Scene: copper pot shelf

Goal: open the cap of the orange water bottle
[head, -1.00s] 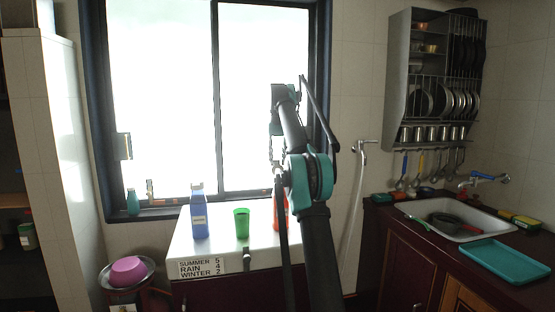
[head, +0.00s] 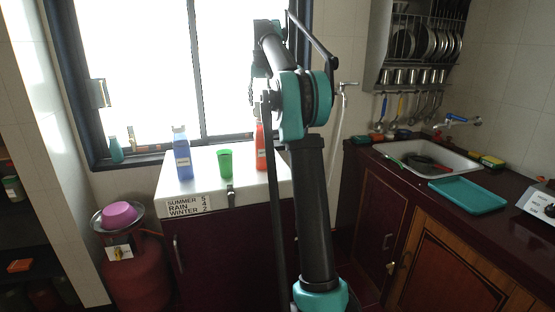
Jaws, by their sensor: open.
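The orange bottle (head: 260,147) stands upright on the white-topped cabinet (head: 205,189), toward the right of its top. My arm covers its right side, and its cap is hard to make out. My gripper (head: 257,98) hangs above the bottle in the picture, largely hidden behind my arm's teal joint. It is open and appears apart from the bottle; its fingertips are not clear.
A green cup (head: 225,162) and a blue bottle (head: 182,157) stand left of the orange bottle. A window is behind. A sink (head: 430,158) and teal tray (head: 467,195) are on the right counter. A red gas cylinder (head: 137,272) stands at left.

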